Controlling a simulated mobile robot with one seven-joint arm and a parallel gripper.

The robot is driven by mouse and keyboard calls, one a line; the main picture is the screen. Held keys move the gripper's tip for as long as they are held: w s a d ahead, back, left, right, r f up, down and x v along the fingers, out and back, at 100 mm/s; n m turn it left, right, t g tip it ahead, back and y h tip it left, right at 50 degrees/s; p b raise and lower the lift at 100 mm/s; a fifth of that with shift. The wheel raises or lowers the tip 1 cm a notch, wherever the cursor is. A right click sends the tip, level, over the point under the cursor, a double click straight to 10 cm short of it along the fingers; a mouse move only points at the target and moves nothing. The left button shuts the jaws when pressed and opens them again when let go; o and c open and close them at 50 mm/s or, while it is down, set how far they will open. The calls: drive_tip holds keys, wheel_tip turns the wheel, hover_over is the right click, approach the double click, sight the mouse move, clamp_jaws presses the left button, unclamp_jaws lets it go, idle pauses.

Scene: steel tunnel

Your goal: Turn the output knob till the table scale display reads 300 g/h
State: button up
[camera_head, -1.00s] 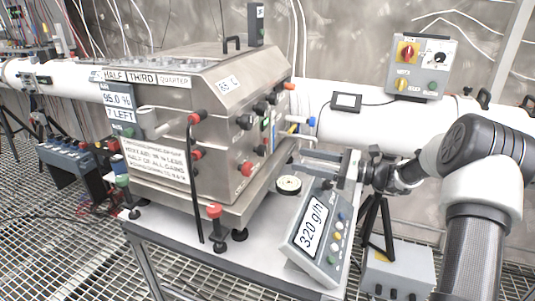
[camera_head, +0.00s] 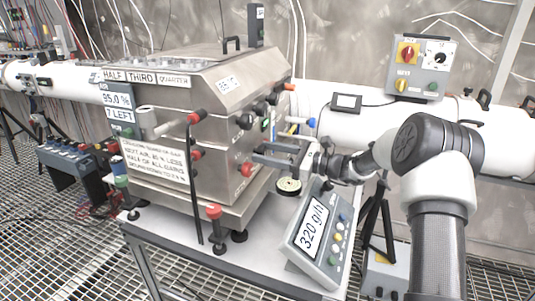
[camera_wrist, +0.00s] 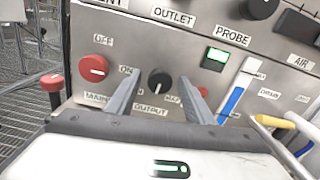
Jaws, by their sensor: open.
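The output knob (camera_wrist: 159,83) is a small black knob with a white pointer mark, above the OUTPUT label in the wrist view. My gripper (camera_wrist: 158,92) is open, with one finger on each side of the knob in that picture. I cannot tell whether the fingers touch it. In the head view my gripper (camera_head: 262,154) reaches left to the steel box's right face, and the output knob cannot be made out there. The table scale display (camera_head: 314,226) reads 320 g/h on a tilted grey console.
The steel box (camera_head: 220,100) carries several knobs. A red knob (camera_wrist: 94,69) lies left of the output knob, and a blue-handled lever (camera_wrist: 232,103) and a yellow-tipped handle (camera_wrist: 270,121) lie right. A round dish (camera_head: 288,187) is below my gripper.

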drive_tip(key=c, duration=1)
drive_tip(key=shift+f+n+b, duration=0.2)
drive_tip(key=shift+n+b, duration=0.2)
drive_tip(key=shift+b, duration=0.1)
drive_tip(key=shift+c, duration=0.2)
drive_tip(key=shift+r+n, duration=0.15)
drive_tip(key=shift+n, duration=0.55)
drive_tip(key=o, duration=1)
drive_tip(key=shift+o, duration=0.2)
drive_tip(key=p+v, duration=0.1)
drive_tip(key=v, duration=1.6)
drive_tip(key=shift+d, duration=0.25)
drive_tip(key=shift+s, duration=0.1)
